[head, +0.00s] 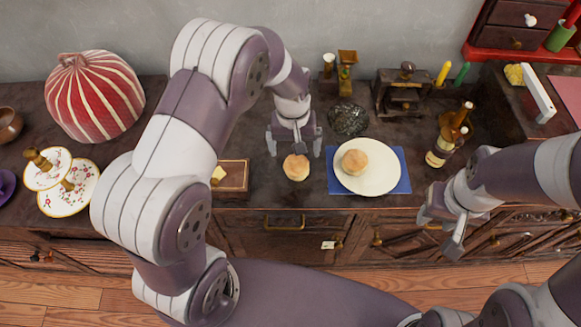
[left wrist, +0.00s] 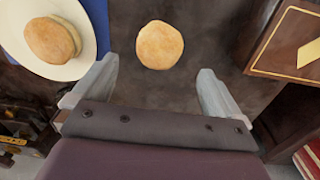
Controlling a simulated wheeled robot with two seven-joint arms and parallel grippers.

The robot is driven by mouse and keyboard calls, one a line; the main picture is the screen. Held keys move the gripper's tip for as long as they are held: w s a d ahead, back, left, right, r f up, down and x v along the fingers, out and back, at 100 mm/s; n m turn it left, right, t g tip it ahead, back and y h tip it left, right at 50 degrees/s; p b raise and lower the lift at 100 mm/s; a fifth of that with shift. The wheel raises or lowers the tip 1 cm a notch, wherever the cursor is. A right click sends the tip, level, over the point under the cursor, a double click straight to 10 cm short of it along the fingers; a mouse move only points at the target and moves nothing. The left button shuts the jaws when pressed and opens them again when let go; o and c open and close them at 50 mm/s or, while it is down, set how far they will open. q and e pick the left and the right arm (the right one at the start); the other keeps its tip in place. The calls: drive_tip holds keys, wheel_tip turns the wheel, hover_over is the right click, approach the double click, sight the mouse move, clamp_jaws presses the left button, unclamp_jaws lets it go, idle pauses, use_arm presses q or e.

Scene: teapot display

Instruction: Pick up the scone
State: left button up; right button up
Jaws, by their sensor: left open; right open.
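A round golden scone (head: 296,167) lies on the dark wooden counter, left of the plate; it also shows in the left wrist view (left wrist: 160,45). A second scone (head: 354,162) sits on a white plate (head: 380,182), and shows at the left wrist view's upper left (left wrist: 52,40). My left gripper (head: 294,148) is open and empty, just behind and above the scone on the counter. In the left wrist view the scone lies beyond and between its spread fingers (left wrist: 160,90). My right gripper (head: 446,228) is open and empty at the counter's front edge on the right.
The plate rests on a blue napkin (head: 404,183). A wooden box (head: 233,176) stands left of the loose scone. Behind are a dark glass dish (head: 348,120) and a small dark machine (head: 401,92). Bottles (head: 447,138) stand right. Tiered floral plates (head: 68,187) are far left.

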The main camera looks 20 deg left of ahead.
sight(296, 162)
use_arm(q)
wheel_tip(296, 162, down, 2)
drive_tip(key=shift+f, duration=0.15)
drive_tip(key=f, duration=0.5)
drive_tip(key=shift+s+d+f, duration=0.1)
drive_tip(key=shift+d, duration=0.2)
drive_tip(key=c, duration=1.1)
